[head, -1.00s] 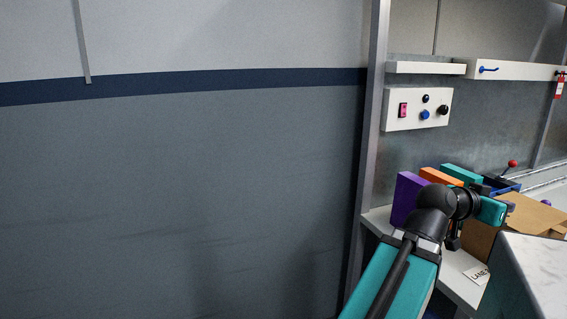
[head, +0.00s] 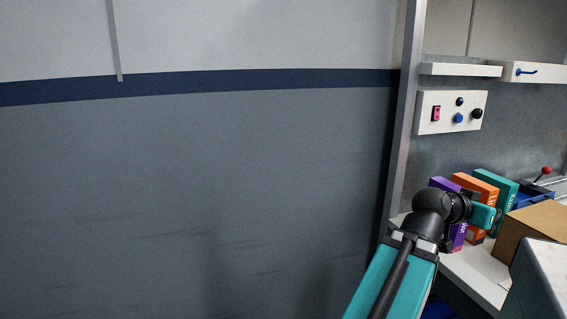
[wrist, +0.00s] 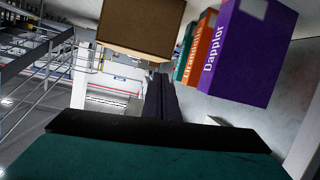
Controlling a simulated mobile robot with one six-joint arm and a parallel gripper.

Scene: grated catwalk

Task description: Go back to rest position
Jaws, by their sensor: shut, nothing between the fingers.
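My arm, teal and black, rises at the lower right of the head view, folded in front of the shelf. In the wrist view my gripper (wrist: 162,98) shows as two dark fingers lying together, shut, with nothing between them. In the head view its fingers are hidden behind my wrist links. The fingers point toward the gap beside a cardboard box (wrist: 140,27) and a row of boxes. They appear apart from all of these.
Purple (head: 458,236), orange (head: 475,188) and teal (head: 496,190) boxes stand on a white shelf (head: 474,272) beside the cardboard box (head: 532,229). A control panel (head: 451,112) hangs above. A pale block edge (head: 545,285) is at lower right. Plain wall (head: 190,190) fills the left.

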